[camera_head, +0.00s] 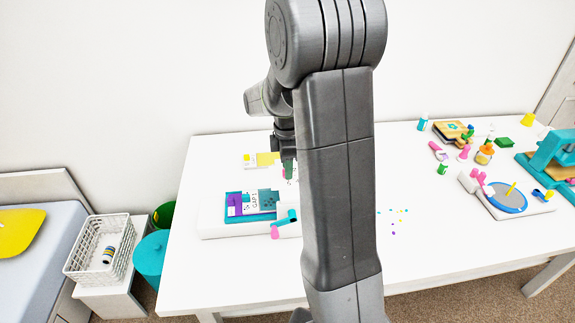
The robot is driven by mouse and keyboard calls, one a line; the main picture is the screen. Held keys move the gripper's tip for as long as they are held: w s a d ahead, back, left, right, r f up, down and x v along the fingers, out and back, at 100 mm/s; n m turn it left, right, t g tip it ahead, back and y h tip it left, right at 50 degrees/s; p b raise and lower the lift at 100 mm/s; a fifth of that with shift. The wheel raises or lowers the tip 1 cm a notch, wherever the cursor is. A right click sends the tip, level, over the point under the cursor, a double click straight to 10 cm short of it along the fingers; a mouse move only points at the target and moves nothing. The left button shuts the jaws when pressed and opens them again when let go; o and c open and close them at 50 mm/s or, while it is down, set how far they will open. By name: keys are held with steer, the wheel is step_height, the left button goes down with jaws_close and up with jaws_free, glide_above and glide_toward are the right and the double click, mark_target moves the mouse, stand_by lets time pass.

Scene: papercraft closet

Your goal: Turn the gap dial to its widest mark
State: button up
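A white-based machine with a teal and purple top (233,203) stands on the left part of the table, with lettering that seems to read "GAP" on its top. My gripper (289,172) hangs just behind the machine's right side, apart from the lettered plate as far as I can see. My arm hides part of it and the area to the right. I cannot tell whether its fingers are open or shut.
The white table (450,250) is mostly clear at front right. A yellow item (267,159) lies behind the machine. Small colored bits (393,222) are scattered right of my arm. Bottles, a blue disc device (504,197) and a teal press (553,150) stand at right.

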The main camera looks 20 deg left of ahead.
steer(key=shift+f, duration=0.15)
jaws_close()
steer(key=shift+m, duration=0.4)
steer(key=m, duration=0.3)
steer(key=shift+m, duration=0.4)
steer(key=m, duration=0.4)
steer(key=shift+m, duration=0.3)
steer(key=m, duration=0.8)
steer(key=shift+m, duration=0.3)
